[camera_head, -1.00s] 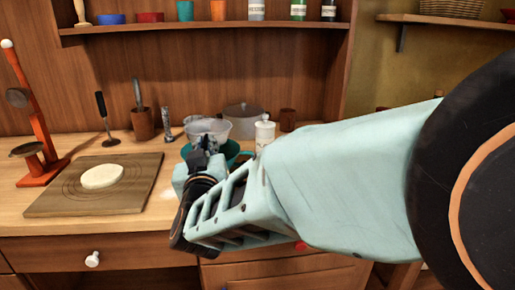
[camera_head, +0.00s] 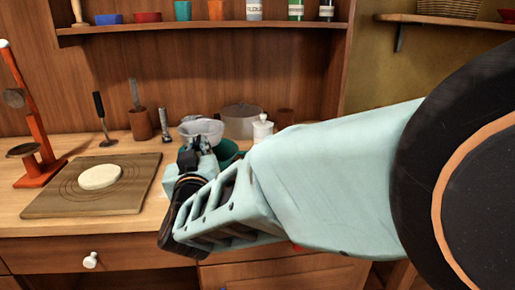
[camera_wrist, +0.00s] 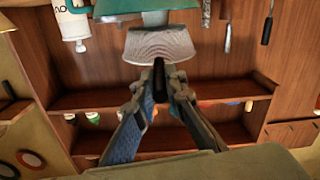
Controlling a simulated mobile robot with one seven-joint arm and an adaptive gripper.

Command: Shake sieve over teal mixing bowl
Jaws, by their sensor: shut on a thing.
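The sieve (camera_head: 203,128) is a pale grey mesh cup, held at the bowl's upper left in the head view. In the wrist view the sieve (camera_wrist: 158,46) sits just past my fingertips. The teal mixing bowl (camera_head: 229,152) stands on the counter, partly hidden by my arm; its teal edge also shows at the top of the wrist view (camera_wrist: 125,7). My gripper (camera_head: 196,147) is shut on the sieve, at its near side; the handle is mostly hidden between the fingers (camera_wrist: 159,78). I cannot tell what the sieve contains.
A wooden board (camera_head: 60,198) with a pale dough disc (camera_head: 100,177) lies to the left. A lidded pot (camera_head: 241,121) and a white lidded jar (camera_head: 262,130) stand close behind the bowl. A utensil cup (camera_head: 140,124) and a red stand (camera_head: 38,150) are farther left.

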